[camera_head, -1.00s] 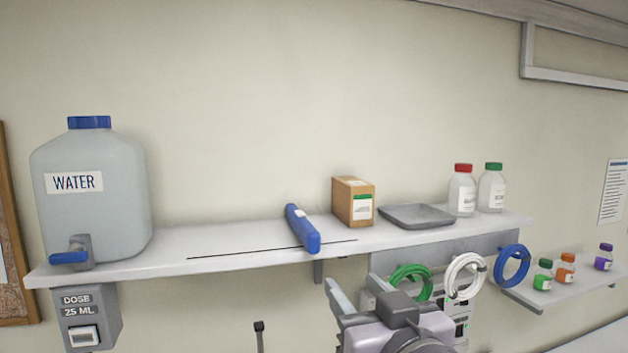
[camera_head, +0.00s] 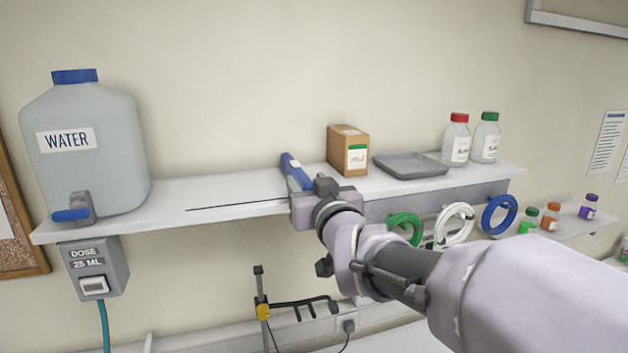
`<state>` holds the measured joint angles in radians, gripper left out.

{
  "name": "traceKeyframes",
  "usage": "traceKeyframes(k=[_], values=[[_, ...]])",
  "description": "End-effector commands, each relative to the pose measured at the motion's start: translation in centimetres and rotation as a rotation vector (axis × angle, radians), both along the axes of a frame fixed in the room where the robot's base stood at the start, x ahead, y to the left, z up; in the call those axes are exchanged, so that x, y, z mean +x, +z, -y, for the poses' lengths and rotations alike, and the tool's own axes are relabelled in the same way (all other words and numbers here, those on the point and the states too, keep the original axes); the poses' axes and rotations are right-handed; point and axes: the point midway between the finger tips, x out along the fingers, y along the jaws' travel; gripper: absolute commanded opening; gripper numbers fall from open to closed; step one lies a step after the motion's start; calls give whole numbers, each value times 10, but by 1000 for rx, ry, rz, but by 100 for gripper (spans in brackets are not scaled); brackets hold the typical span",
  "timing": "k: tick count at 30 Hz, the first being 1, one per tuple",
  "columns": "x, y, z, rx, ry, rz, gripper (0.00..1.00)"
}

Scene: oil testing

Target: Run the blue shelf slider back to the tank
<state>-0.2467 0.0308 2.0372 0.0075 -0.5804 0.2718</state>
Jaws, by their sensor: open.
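The blue slider (camera_head: 289,163) sits on the white wall shelf (camera_head: 165,196), at the right part of a dark slot (camera_head: 230,205) that runs left towards the tank. The large grey water tank (camera_head: 85,150), with a blue cap and blue tap, stands at the shelf's left end. My gripper (camera_head: 299,181) is open at the slider's near end, with a grey finger showing against the blue. My gripper body hides the slider's lower end and part of the slot. I cannot tell whether the fingers touch it.
A cardboard box (camera_head: 348,150) stands just right of the slider, with a grey tray (camera_head: 410,166) and two capped bottles (camera_head: 456,139) beyond. A dose box (camera_head: 95,266) hangs below the tank. The shelf between tank and slider is clear.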

Motion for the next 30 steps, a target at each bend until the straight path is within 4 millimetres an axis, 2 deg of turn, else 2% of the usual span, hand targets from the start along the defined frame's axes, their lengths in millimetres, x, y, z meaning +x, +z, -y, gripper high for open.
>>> traceKeyframes(k=[5, 8, 12, 13, 30], values=[[0, 0, 0, 0, 0, 0, 45], [0, 0, 0, 0, 0, 0, 30], [0, 0, 0, 0, 0, 0, 2], [0, 0, 0, 0, 0, 1, 0], [-1, 0, 0, 0, 0, 1, 0]])
